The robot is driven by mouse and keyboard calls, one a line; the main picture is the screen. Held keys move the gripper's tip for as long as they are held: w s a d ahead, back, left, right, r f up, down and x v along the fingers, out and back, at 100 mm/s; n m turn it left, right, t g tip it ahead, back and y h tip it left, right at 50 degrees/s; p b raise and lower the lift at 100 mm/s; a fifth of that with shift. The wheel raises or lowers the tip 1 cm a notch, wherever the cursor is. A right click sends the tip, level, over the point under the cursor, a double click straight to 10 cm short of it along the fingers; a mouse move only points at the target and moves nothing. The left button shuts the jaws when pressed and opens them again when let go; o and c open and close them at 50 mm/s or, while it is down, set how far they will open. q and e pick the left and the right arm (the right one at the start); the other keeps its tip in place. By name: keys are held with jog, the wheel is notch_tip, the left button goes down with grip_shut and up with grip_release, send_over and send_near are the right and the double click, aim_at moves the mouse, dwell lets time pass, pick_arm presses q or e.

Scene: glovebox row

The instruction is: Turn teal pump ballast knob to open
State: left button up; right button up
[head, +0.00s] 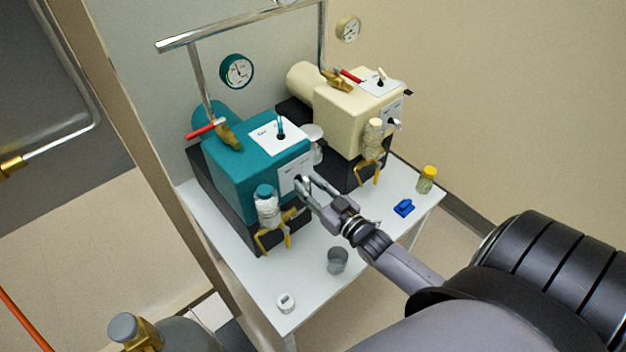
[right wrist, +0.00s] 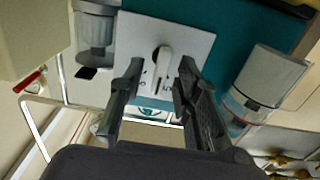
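The teal pump (head: 245,182) stands on the white table, with a white plate (head: 295,174) on its front face. In the right wrist view the ballast knob (right wrist: 168,64) is a pale lever over a dark round base on the white plate (right wrist: 193,45). My right gripper (head: 307,186) is at this plate and mostly covers the knob in the head view. In the right wrist view its fingers (right wrist: 161,72) are open on either side of the knob, with gaps showing. The plate's markings are partly hidden and too small to read. My left gripper is not in view.
A cream pump (head: 352,112) stands behind to the right. A clear jar with a teal cap (head: 266,206) is close left of my gripper. A grey cup (head: 338,260), white round item (head: 286,303), blue item (head: 404,208) and yellow-capped vial (head: 427,180) are on the table (head: 258,283).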

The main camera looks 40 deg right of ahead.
jog(key=s, duration=1.2)
jog(key=shift+d, duration=0.45)
